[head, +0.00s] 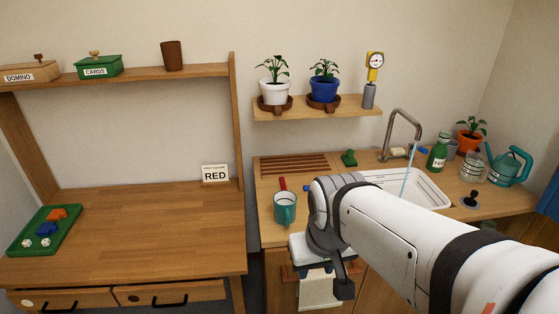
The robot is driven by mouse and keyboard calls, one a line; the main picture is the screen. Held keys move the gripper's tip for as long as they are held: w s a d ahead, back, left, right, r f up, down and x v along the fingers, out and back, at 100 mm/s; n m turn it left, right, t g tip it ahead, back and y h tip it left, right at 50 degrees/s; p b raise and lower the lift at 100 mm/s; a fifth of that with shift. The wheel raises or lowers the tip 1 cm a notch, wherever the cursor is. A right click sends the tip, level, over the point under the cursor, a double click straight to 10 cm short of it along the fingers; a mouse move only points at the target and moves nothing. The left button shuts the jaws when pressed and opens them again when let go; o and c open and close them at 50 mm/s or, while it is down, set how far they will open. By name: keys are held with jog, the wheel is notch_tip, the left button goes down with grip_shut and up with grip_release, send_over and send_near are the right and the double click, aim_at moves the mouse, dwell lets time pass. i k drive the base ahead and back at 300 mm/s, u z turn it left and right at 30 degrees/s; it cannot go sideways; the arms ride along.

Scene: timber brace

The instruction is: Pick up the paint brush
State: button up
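I cannot make out a paint brush for certain. A short red handle-like piece (283,184) shows at the rim of a teal mug (285,208) on the sink counter; I cannot tell whether it is in the mug or behind it. A small blue piece (335,188) shows just left of my arm, mostly hidden. My gripper (343,287) points down in front of the counter's front edge, below and right of the mug and apart from it. Its fingers are small and partly hidden, so their opening is unclear.
My arm covers part of the counter and sink (427,190), where water runs from the tap (404,125). A green bottle (438,153) and teal watering can (511,167) stand right. A white cloth (320,290) hangs below the counter. The wooden desk (130,230) is mostly clear.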

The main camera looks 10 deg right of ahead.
aim_at(283, 185)
jog(key=z, duration=0.1)
jog(key=i, duration=1)
jog(key=z, duration=0.05)
